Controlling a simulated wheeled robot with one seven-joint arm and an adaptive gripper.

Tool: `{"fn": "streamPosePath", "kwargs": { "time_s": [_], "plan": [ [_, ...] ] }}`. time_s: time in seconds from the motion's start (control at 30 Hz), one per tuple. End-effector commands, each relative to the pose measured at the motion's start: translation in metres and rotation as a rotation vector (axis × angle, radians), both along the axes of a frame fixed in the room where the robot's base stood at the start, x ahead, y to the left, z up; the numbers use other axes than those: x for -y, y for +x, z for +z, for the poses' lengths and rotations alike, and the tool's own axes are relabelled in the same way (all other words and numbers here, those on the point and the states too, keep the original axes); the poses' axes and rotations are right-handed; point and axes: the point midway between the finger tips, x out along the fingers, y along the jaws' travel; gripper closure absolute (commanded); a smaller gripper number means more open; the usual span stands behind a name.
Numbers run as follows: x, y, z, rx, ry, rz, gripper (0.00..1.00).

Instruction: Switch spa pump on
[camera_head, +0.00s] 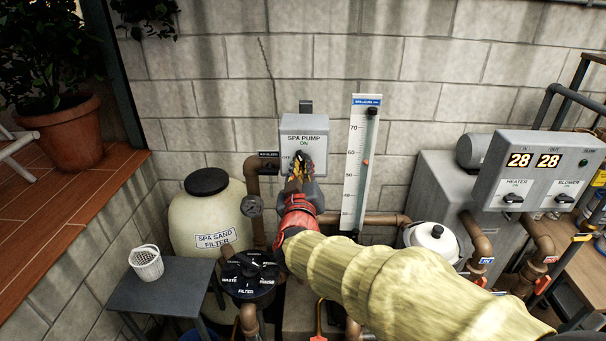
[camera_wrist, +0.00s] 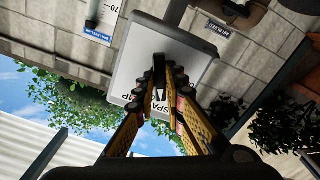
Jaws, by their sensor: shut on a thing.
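The grey spa pump switch box (camera_head: 303,124) is on the block wall, labelled "SPA PUMP" with "ON" at the top. In the wrist view the box (camera_wrist: 191,52) fills the upper middle, tilted in the picture. My gripper (camera_head: 301,160) is at the lower front of the box, shut on the spa pump knob. In the wrist view my gripper (camera_wrist: 160,82) has both fingers converging on the box face.
A thermometer-like gauge (camera_head: 360,160) stands right of the box. A brown pipe (camera_head: 252,182) and the sand filter (camera_head: 205,215) are to the left. A heater and blower panel (camera_head: 535,170) is at the right.

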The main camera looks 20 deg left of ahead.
Motion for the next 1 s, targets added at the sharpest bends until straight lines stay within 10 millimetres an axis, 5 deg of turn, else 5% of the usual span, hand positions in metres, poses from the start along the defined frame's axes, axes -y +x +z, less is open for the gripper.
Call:
{"fn": "streamPosePath", "kwargs": {
  "time_s": [0.43, 0.77, 0.8, 1.0],
  "plan": [
    [-0.0002, -0.0004, -0.008, -0.103, 0.405, 0.001, 1.0],
    [0.0, -0.0003, -0.0042, -0.121, 0.473, -0.001, 1.0],
    [0.0, -0.0003, -0.0042, -0.121, 0.472, -0.001, 0.87],
    [0.0, -0.0002, -0.0027, -0.117, 0.472, 0.0, 0.76]
  ]
}}
